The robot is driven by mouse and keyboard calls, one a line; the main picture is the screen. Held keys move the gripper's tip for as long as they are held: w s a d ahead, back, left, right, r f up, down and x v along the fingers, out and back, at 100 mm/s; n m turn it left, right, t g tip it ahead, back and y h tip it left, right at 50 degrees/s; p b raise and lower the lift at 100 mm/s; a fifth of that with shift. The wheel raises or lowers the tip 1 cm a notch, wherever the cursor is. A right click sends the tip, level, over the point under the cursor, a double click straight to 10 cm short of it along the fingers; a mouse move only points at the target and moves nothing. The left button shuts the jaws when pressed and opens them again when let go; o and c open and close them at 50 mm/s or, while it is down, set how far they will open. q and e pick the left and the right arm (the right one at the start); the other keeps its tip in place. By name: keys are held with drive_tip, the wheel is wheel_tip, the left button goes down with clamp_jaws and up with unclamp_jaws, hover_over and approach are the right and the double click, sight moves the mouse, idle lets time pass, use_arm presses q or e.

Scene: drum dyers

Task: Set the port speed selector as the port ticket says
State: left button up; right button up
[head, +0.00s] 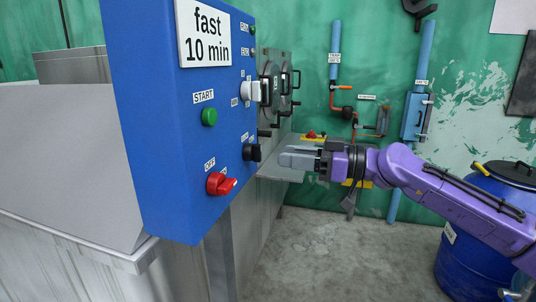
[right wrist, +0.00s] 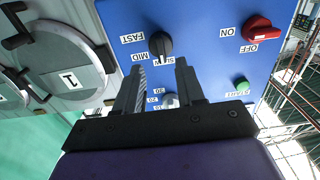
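The port ticket (head: 206,36) is a white card reading "fast 10 min" on the blue control box (head: 160,130). The speed selector is a black knob (head: 252,153) low on the box's right side. In the right wrist view the black knob (right wrist: 160,44) has labels FAST, MID and SLOW, and its white mark seems to face SLOW. My right gripper (head: 284,159) is to the right of the knob, apart from it. In the right wrist view my right gripper (right wrist: 162,72) is open and empty, with the knob beyond its fingertips. My left gripper is not in view.
Near the selector are a red OFF/ON knob (head: 219,184), a green START button (head: 209,117) and a light grey knob (head: 250,91). Round drum ports (head: 270,82) stand behind. A blue barrel (head: 485,225) is at right. Grey floor is clear in the middle.

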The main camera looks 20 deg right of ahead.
sight(253, 152)
drive_tip(key=x, duration=0.5)
drive_tip(key=shift+w+a+p, duration=0.2)
drive_tip(key=shift+a+p, duration=0.05)
drive_tip(key=shift+p, duration=0.05)
clamp_jaws()
drive_tip(key=shift+m, duration=0.3)
drive_tip(key=m+p, duration=0.8)
drive_tip(key=m, duration=1.5)
drive_tip(key=shift+m, duration=0.3)
